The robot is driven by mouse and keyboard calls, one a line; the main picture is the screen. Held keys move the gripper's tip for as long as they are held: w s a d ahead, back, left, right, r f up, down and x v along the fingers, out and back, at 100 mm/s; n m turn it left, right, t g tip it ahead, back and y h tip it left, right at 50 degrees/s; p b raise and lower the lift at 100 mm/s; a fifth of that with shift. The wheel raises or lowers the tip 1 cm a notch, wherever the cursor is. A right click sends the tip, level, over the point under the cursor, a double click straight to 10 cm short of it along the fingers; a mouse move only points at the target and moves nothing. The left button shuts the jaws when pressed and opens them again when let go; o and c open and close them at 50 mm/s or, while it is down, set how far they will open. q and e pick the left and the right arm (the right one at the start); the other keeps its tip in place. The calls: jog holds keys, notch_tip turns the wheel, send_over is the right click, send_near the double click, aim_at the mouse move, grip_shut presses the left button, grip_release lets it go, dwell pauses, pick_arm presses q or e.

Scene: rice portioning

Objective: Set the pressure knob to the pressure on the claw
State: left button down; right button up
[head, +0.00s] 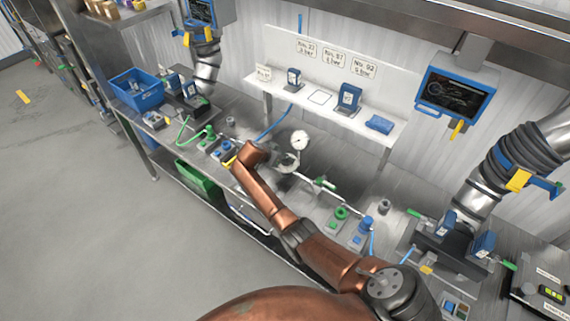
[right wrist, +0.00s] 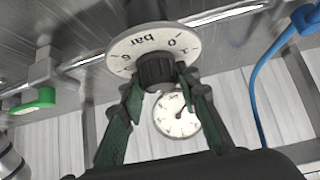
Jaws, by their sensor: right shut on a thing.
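The pressure knob (right wrist: 155,70) is a black ribbed knob in front of a pale dial plate (right wrist: 124,50) marked "bar" with numbers, in the right wrist view. My right gripper (right wrist: 159,82) has its green-padded fingers on both sides of the knob, shut on it. In the head view the pale dial (head: 289,161) shows beside my right wrist. A round white gauge (head: 300,141) stands just above it; its dial also shows in the wrist view (right wrist: 177,115). Blue blocks with white labels (head: 447,224) sit in the fixture at right; their print is too small to read. My left gripper is not in view.
A shelf (head: 322,114) behind holds more blue labelled pieces (head: 348,96), under signs with numbers and bar values (head: 334,58). A metal pipe with green-handled valves (head: 323,183) runs along the bench. A blue hose (right wrist: 262,85) hangs near the knob. A screen (head: 456,90) is at right.

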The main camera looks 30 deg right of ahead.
jog(key=shift+m+g+b, duration=0.5)
jog(key=shift+m+b, duration=0.2)
jog(key=shift+b, duration=0.2)
jog(key=o, duration=1.2)
jog(key=shift+a+r, duration=0.1)
jog(key=shift+r, duration=0.05)
jog(key=v, duration=1.1)
jog(key=shift+a+r, duration=0.2)
jog(key=shift+a, duration=0.1)
